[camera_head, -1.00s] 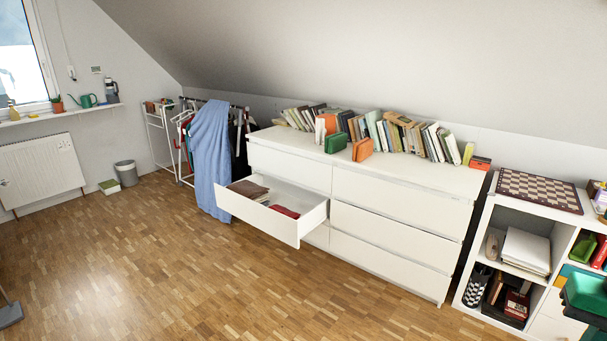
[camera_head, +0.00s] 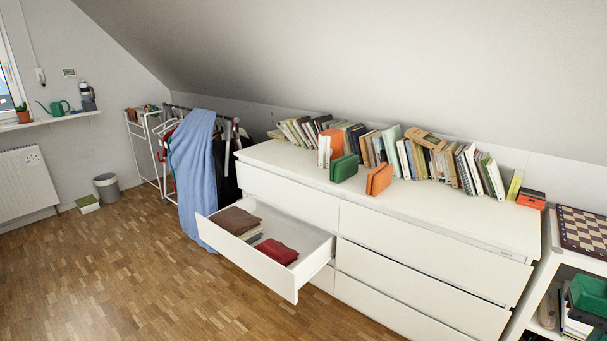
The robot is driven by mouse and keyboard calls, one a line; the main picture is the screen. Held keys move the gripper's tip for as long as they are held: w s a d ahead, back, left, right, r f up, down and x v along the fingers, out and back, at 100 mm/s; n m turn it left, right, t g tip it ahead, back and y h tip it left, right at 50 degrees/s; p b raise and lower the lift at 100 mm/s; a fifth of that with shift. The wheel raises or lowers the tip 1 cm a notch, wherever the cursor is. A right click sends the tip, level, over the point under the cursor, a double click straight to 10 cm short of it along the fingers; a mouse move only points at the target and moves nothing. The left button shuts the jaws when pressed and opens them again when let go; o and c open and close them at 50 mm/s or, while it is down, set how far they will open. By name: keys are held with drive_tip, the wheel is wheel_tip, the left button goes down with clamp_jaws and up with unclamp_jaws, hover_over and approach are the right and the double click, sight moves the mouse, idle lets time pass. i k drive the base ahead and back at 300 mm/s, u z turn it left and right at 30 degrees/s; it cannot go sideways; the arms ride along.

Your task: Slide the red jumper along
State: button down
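The red jumper (camera_head: 277,252) lies folded in the open drawer (camera_head: 263,271) of the white dresser (camera_head: 402,245), toward the drawer's right front. A brown folded garment (camera_head: 233,221) lies to its left, with paler folded cloth (camera_head: 250,234) between them. The drawer floor behind and to the right of the jumper looks bare. My gripper does not show in this view.
Books (camera_head: 425,154) line the dresser top, with a green box (camera_head: 344,168) and an orange box (camera_head: 379,179) in front. A clothes rack with a blue cloth (camera_head: 194,167) stands left of the drawer. The wooden floor (camera_head: 140,270) in front is clear.

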sight(274, 252)
drive_tip(key=u, duration=0.1)
drive_tip(key=i, duration=0.3)
drive_tip(key=u, duration=1.3)
drive_tip(key=i, duration=3.55)
drive_tip(key=z, duration=1)
